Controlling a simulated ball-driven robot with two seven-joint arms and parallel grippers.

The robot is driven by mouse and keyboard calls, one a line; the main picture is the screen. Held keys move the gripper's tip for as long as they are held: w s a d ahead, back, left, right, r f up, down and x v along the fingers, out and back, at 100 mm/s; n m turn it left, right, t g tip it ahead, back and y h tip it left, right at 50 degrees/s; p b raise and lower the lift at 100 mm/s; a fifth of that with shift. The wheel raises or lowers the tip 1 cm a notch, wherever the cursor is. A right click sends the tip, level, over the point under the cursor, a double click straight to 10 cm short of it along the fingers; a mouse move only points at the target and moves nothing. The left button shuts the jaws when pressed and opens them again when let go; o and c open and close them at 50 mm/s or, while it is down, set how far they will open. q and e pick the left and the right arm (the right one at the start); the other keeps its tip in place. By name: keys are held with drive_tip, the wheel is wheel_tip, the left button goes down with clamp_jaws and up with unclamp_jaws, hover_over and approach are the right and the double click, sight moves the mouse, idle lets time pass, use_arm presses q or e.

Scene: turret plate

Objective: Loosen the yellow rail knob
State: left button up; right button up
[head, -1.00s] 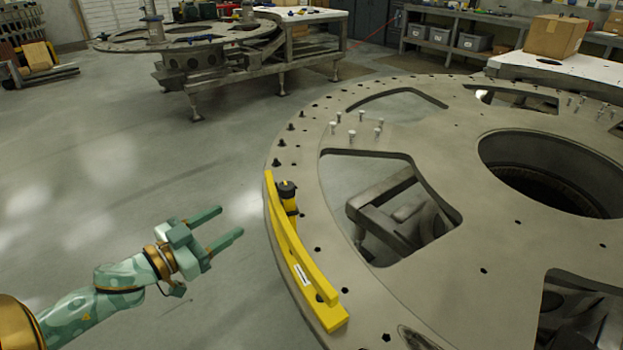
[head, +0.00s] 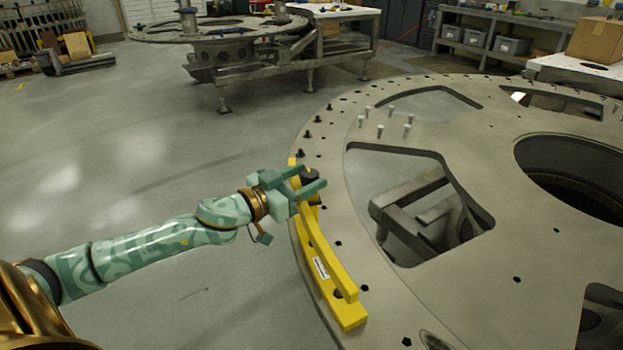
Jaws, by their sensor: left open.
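The yellow curved rail (head: 327,259) lies along the left rim of the big grey turret plate (head: 465,255). The dark-topped rail knob (head: 312,174) is near the rail's far end, partly hidden by my left gripper. My left gripper (head: 316,179) is open, its two green fingers pointing right, at the knob. One finger shows on the far side of the knob and one on the near side. I cannot tell whether they touch it. My right gripper is not in view.
The plate has large cutouts (head: 415,200), a round central hole (head: 580,170) and several upright bolts (head: 385,125). Behind stand a second round plate on a stand (head: 205,33), and shelves with grey bins (head: 475,38). Open floor (head: 130,150) lies left of the plate.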

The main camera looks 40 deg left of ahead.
use_arm(q)
drive_tip(key=shift+x, duration=0.9)
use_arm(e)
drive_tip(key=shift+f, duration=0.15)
use_arm(q)
drive_tip(key=c, duration=0.9)
drive_tip(key=n+y+p, duration=0.1)
drive_tip(key=p, duration=0.1)
drive_tip(key=n+y+p, duration=0.1)
drive_tip(key=y+p, duration=0.1)
drive_tip(key=shift+r+t, duration=0.3)
drive_tip(key=shift+r, duration=0.1)
drive_tip(key=shift+c, duration=0.2)
drive_tip(key=n+y+p, duration=0.2)
drive_tip(key=y, duration=0.1)
drive_tip(key=shift+f, duration=0.25)
drive_tip(key=shift+f+n+y, duration=0.15)
drive_tip(key=shift+n+y, duration=0.85)
drive_tip(key=shift+y, duration=0.7)
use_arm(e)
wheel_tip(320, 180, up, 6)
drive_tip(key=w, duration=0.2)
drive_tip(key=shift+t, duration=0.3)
